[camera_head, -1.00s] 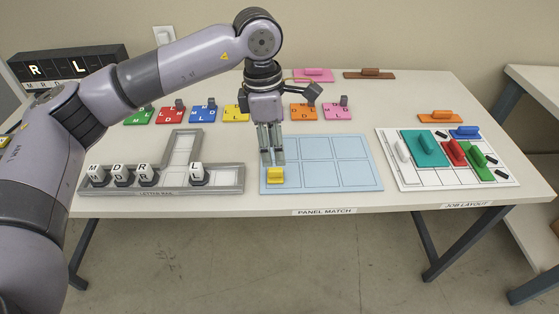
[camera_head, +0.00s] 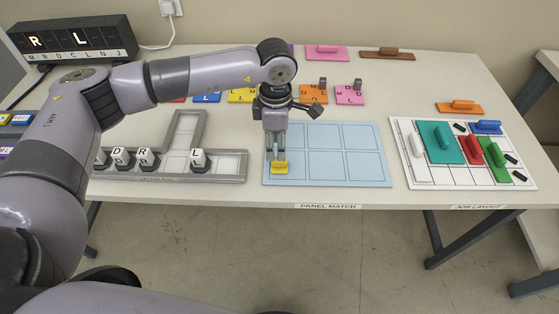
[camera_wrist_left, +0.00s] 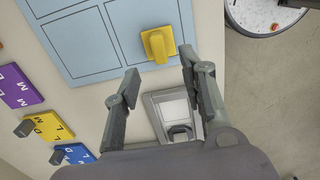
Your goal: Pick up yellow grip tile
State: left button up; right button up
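The yellow grip tile (camera_head: 280,167) lies on the front left cell of the pale blue panel board (camera_head: 352,184). In the left wrist view the tile (camera_wrist_left: 158,45) shows its raised handle, ahead of the fingers and apart from them. My left gripper (camera_head: 275,155) points down just above and behind the tile in the head view. In the wrist view its two fingers (camera_wrist_left: 157,78) are spread apart with nothing between them. My right gripper is not in view.
The grey letter rail (camera_head: 215,180) with several lettered blocks stands left of the board. The white job layout board (camera_head: 425,178) with coloured grip tiles is to the right. Lettered tiles, such as an orange one (camera_head: 313,95), line the back. The other panel cells are empty.

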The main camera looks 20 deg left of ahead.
aim_at(279, 164)
pick_arm(q)
jog(key=shift+f, duration=0.5)
jog(key=f, duration=0.1)
jog(key=f+p, duration=0.1)
jog(key=f, duration=0.2)
jog(key=shift+w+d+f+p, duration=0.1)
jog(key=shift+d+f+p, duration=0.1)
jog(key=shift+d+p, duration=0.2)
jog(key=shift+f, duration=0.25)
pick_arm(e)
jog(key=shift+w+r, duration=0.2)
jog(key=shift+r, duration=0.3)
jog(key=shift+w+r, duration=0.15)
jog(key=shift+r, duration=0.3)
pick_arm(q)
jog(key=shift+c, duration=0.3)
grip_shut()
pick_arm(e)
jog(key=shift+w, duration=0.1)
